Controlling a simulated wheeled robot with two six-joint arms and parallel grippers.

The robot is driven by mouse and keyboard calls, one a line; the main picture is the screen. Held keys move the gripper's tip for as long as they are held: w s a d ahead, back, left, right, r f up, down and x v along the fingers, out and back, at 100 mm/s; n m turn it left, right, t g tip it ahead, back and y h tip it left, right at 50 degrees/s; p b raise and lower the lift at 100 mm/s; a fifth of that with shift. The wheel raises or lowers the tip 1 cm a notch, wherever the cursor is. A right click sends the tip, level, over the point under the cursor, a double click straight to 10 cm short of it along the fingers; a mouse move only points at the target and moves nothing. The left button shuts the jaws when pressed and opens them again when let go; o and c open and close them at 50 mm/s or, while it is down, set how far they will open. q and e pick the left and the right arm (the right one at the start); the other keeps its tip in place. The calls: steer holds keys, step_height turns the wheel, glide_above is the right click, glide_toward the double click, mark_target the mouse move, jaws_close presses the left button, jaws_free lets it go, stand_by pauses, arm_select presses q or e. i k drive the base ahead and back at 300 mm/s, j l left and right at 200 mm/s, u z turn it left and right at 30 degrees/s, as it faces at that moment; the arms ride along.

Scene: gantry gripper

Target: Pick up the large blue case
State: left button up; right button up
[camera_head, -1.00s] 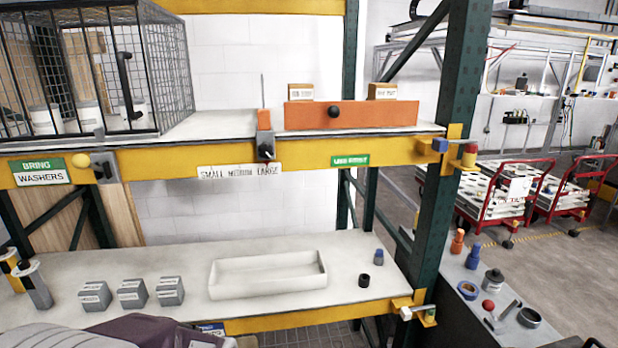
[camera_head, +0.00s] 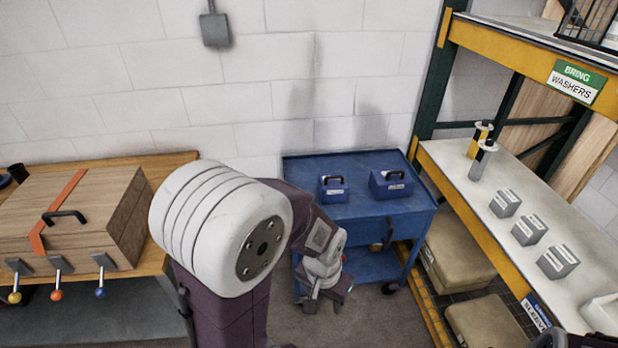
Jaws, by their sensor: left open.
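Two blue cases with dark handles stand on the top of a blue cart (camera_head: 350,212) against the wall. The larger blue case (camera_head: 391,185) is on the right, and the smaller blue case (camera_head: 334,190) is on the left. My left gripper (camera_head: 328,296) is low in front of the cart's left side, below the cart top and apart from both cases. It points downward, is open, and nothing shows between its fingers. My left arm hides part of the cart's left side.
A wooden bench (camera_head: 160,172) with a wooden chest (camera_head: 75,215) stands at left. A yellow-edged shelf (camera_head: 470,180) with several grey boxes stands at right, close to the cart. Tan bags (camera_head: 455,255) lie below it. Some floor shows in front of the cart.

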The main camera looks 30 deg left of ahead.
mark_target(396, 183)
steer(key=u, duration=0.45)
steer(key=i+l+u, duration=0.25)
steer(key=i+u, duration=0.2)
steer(key=i+l+u, duration=0.45)
steer(key=i, duration=0.2)
steer(key=i+l+u, duration=0.45)
steer(key=l, duration=0.2)
